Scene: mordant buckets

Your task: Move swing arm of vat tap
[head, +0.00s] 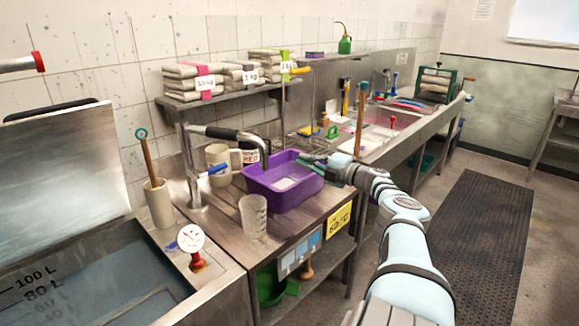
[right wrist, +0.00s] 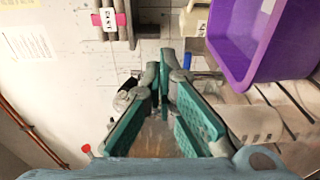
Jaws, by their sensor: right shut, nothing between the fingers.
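The vat tap (head: 192,165) is a steel post at the right rim of the vat. Its swing arm (head: 222,133) has a black grip and reaches right, away from the vat, ending in a bent-down spout above the purple tub. A blue lever (head: 218,169) sticks out from the post. My right gripper (head: 306,158) is at the right rim of the purple tub (head: 268,192), right of the spout and apart from it. In the right wrist view its teal fingers (right wrist: 163,70) are together and empty. My left gripper is not in view.
The steel vat (head: 60,285) with litre marks is at the front left, its lid raised. A clear beaker (head: 253,216) and a mug (head: 217,160) stand by the tub. Folded cloth stacks (head: 192,82) lie on a shelf above. A brush in a holder (head: 159,203) stands left of the tap.

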